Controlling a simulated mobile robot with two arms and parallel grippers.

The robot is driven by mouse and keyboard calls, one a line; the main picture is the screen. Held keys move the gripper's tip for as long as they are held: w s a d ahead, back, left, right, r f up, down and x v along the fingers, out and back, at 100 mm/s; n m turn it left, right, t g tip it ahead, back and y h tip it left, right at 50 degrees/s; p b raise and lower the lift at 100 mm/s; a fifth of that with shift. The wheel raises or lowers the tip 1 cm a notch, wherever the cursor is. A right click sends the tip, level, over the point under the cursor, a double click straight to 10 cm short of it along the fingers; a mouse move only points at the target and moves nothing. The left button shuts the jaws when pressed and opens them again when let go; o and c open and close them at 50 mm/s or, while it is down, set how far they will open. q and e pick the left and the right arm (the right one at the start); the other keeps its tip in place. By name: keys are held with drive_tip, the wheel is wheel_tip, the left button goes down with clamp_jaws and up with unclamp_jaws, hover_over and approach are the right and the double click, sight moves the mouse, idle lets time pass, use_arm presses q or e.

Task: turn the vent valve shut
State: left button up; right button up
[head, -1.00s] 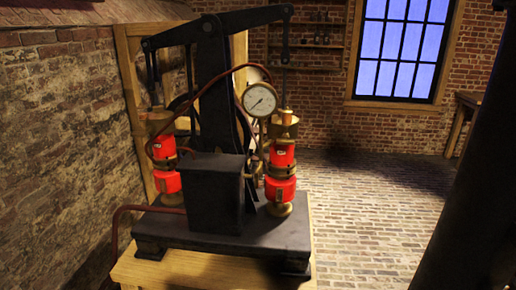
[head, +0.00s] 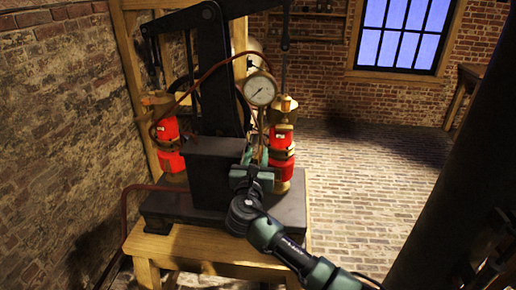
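A black beam pump stands on a dark base plate (head: 163,207) on a wooden table. Its dial gauge (head: 260,90) faces me, above a dark box (head: 208,170). Red-banded brass cylinders stand at the left (head: 167,140) and right (head: 282,145). I cannot make out the vent valve; my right gripper may hide it. My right gripper (head: 254,157) reaches in from the lower right, in front of the pump between the box and the right cylinder. Its fingertips are small and partly hidden, so I cannot tell its grip. My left gripper is not in view.
The wooden table (head: 190,244) carries the pump. A brown hose (head: 208,76) arches over the box to the gauge. A brick wall (head: 50,130) is close on the left. The brick floor (head: 360,190) to the right is clear.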

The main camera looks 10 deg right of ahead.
drive_tip(key=shift+x, duration=1.1)
clamp_jaws()
